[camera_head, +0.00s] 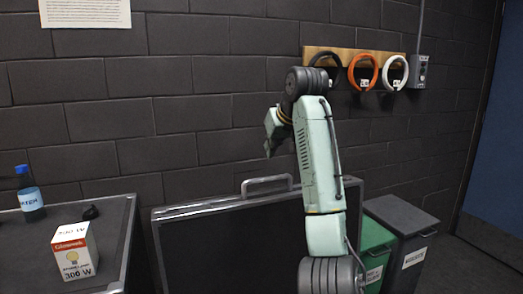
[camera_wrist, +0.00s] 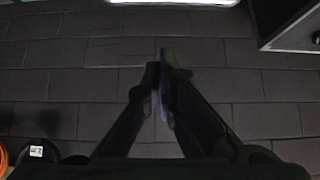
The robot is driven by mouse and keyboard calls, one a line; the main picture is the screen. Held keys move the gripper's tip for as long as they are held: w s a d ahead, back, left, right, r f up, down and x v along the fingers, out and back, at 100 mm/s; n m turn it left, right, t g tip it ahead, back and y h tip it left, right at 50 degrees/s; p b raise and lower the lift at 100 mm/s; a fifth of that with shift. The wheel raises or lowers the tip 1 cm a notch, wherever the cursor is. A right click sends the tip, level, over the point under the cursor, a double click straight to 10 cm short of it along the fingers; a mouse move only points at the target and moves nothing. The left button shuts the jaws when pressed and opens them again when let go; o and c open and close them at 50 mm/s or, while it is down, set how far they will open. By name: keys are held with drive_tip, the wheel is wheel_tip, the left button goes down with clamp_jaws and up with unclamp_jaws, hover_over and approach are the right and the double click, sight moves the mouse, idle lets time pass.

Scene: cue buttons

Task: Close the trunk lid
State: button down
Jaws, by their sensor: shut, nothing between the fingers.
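The trunk lid (camera_head: 225,245) stands raised in the head view, a dark panel with a pale metal rim. A grey handle (camera_head: 267,184) sits on its top edge. The lower part of the trunk is out of the frame, and my arm covers the lid's right part. My gripper (camera_head: 269,152) is above the lid, close over the handle in the picture, with its fingers pointing down. In the wrist view the fingertips (camera_wrist: 163,72) are together and empty before dark bricks. I cannot tell the exact gap between gripper and lid.
A dark table at left holds a bulb box (camera_head: 75,251) and a water bottle (camera_head: 29,194). Green (camera_head: 374,240) and grey (camera_head: 402,222) bins stand right of the lid. A wooden rack (camera_head: 349,56) with black, orange and white rings hangs on the brick wall behind my arm.

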sight(270, 192)
drive_tip(key=f+p, duration=0.1)
drive_tip(key=f, duration=0.1)
drive_tip(key=w+f+p, duration=0.1)
drive_tip(key=f, duration=0.1)
drive_tip(key=w+f+p, duration=0.1)
drive_tip(key=f, duration=0.1)
drive_tip(key=shift+w+a, duration=0.1)
drive_tip(key=shift+a, duration=0.25)
drive_tip(key=shift+s+f, duration=0.2)
drive_tip(key=shift+s, duration=0.1)
drive_tip(key=shift+s+d, duration=0.1)
drive_tip(key=shift+s, duration=0.05)
